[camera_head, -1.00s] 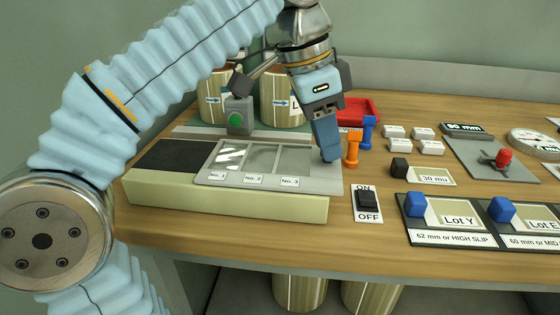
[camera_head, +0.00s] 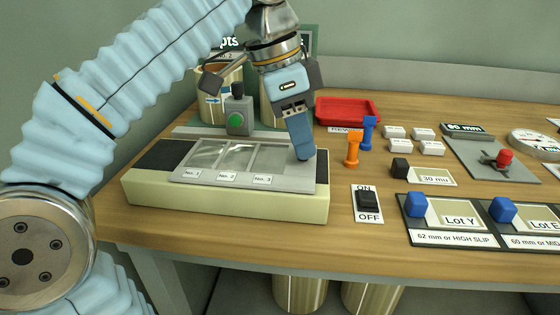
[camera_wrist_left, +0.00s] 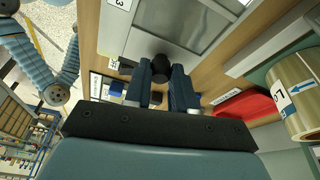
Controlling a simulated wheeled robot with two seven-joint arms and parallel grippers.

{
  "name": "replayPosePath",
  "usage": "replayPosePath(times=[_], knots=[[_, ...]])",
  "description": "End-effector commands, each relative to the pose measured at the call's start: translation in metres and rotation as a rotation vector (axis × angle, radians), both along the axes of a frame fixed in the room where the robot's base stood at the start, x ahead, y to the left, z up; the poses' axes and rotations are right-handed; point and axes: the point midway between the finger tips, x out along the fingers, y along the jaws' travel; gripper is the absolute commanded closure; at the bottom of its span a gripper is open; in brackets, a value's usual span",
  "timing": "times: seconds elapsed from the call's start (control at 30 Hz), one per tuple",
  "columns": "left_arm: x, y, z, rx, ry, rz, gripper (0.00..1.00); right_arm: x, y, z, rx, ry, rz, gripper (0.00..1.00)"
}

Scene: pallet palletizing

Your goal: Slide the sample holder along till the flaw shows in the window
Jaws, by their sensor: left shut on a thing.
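The sample holder (camera_head: 298,180) is a flat grey plate with three pale panes labelled No. 1, No. 2 and No. 3. It lies on a long cream bed (camera_head: 230,203) with a dark top. My left gripper (camera_head: 304,155) is shut on the dark knob (camera_wrist_left: 162,64) at the holder's right end; the fingers mostly hide the knob in the head view. A grey block with a round green light (camera_head: 237,121) stands behind the panes. The panes show pale streaks and reflections; I cannot tell a flaw from glare. My right gripper is in neither view.
Metal rolls (camera_head: 210,109) stand behind the bed, partly hidden by my arm. A red tray (camera_head: 347,110), orange peg (camera_head: 352,150) and blue peg (camera_head: 369,132) stand right of the gripper. The ON/OFF switch (camera_head: 367,201) and lot cards (camera_head: 459,213) lie front right.

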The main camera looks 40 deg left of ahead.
Motion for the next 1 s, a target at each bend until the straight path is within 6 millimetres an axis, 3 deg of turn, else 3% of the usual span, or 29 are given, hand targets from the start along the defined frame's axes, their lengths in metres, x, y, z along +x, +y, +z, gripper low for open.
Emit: replayPosePath(times=[0.77, 0.8, 1.0], knots=[[-0.0042, 0.0076, 0.001, 0.0, -0.003, 0.002, 1.0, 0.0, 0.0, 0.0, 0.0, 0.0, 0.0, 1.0], [-0.0043, 0.0076, 0.001, 0.0, -0.003, 0.002, 0.72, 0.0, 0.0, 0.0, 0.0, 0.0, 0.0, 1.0], [-0.0043, 0.0073, 0.0006, 0.0, -0.002, 0.002, 0.45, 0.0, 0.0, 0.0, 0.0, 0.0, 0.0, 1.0]])
